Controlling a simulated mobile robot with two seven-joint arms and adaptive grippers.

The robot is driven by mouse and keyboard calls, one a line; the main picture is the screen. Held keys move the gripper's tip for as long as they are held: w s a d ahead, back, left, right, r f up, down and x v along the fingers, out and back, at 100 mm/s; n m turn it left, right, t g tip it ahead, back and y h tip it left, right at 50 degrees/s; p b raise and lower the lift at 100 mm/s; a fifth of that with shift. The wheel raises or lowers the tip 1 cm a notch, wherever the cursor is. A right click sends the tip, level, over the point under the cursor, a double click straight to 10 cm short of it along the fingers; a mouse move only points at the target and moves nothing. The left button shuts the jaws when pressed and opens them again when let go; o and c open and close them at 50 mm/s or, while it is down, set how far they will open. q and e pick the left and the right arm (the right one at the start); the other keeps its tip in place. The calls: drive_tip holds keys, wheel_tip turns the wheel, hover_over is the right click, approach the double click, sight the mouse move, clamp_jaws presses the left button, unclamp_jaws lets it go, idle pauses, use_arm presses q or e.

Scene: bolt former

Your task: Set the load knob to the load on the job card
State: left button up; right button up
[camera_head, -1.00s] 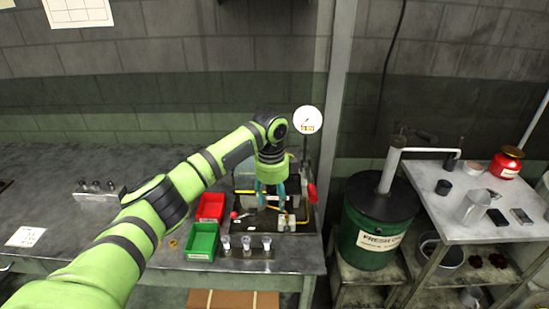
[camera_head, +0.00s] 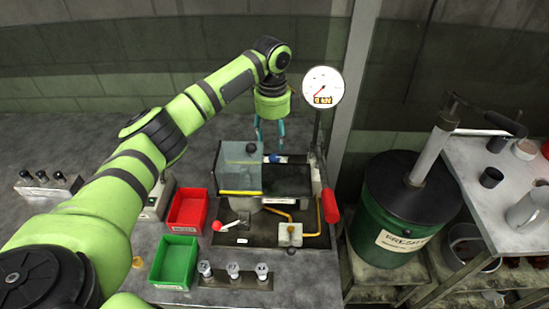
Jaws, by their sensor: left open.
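My left gripper (camera_head: 269,134) is open and empty, its teal fingers pointing down above the back of the bench machine (camera_head: 280,236). A small blue-and-white part (camera_head: 276,159) lies just below the fingertips; I cannot tell whether it is the load knob. The machine has a clear guard box (camera_head: 239,170) with a dark knob (camera_head: 251,149) on top, left of the gripper. A round white gauge (camera_head: 323,84) with a red needle stands on a post at the back right. The job card cannot be made out now. My right gripper is not in view.
A red-handled lever (camera_head: 330,206) stands at the machine's right side, and a smaller red-tipped lever (camera_head: 217,226) at its front left. Red (camera_head: 188,209) and green (camera_head: 174,262) bins sit to the left. A dark green drum (camera_head: 390,215) stands to the right.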

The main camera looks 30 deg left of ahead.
sight(274, 157)
use_arm(q)
drive_tip(key=shift+s+d+f, duration=0.15)
drive_tip(key=shift+s+f, duration=0.1)
drive_tip(key=shift+f, duration=0.05)
drive_tip(key=shift+s+f, duration=0.1)
drive_tip(key=shift+s, duration=0.05)
drive_tip(key=f, duration=0.1)
drive_tip(key=f+p, duration=0.1)
drive_tip(key=f, duration=0.3)
drive_tip(key=shift+w+f, duration=0.1)
drive_tip(key=shift+w, duration=0.25)
drive_tip(key=shift+f+p, duration=0.3)
drive_tip(key=shift+f, duration=0.5)
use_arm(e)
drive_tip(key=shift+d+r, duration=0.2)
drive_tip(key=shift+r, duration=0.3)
use_arm(q)
drive_tip(key=c, duration=1)
clamp_jaws()
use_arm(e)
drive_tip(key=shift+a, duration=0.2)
